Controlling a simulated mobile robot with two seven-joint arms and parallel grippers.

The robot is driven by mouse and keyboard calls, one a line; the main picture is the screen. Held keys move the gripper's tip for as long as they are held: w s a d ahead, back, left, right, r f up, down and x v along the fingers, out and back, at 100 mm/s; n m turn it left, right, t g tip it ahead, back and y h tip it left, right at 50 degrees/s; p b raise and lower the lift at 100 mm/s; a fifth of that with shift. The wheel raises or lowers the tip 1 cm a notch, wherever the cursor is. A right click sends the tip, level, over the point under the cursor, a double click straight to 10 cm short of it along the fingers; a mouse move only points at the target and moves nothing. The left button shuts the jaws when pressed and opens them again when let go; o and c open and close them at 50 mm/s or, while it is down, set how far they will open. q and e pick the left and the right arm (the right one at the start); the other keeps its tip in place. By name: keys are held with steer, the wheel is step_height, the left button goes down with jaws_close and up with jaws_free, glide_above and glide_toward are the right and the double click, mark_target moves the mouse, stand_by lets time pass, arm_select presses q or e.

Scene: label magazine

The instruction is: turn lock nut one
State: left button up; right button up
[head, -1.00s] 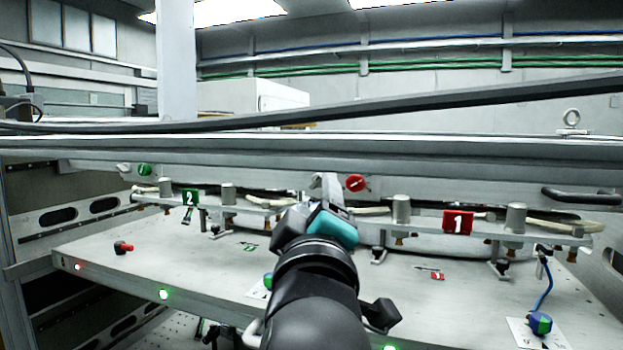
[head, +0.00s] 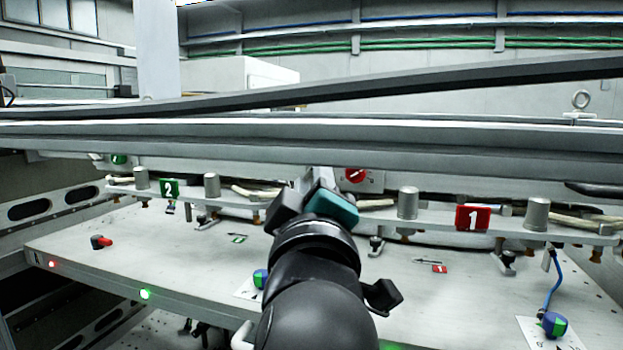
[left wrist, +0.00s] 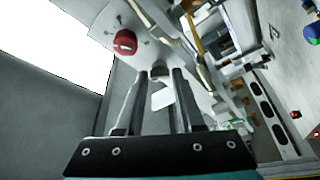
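A red round nut (head: 356,175) with a pale mark on its face sits on the grey rail at the back, right of centre. I take it as lock nut one. It also shows in the left wrist view (left wrist: 125,42), beyond and to the left of the fingers. My left gripper (head: 318,198) reaches toward the rail, left of the red nut and apart from it; its tips are largely hidden in the head view. In the left wrist view its two fingers (left wrist: 160,88) stand apart, with a small pale piece visible between them, which does not look gripped. My right gripper is not in view.
A red plate marked 1 (head: 473,218) and a green plate marked 2 (head: 169,189) hang on the rail among several grey cylinders. A green nut (head: 118,159) sits far left. A blue-green knob (head: 554,324) stands at right. Grey beams cross above.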

arm_select(q)
steer(key=c, duration=0.4)
jaws_close()
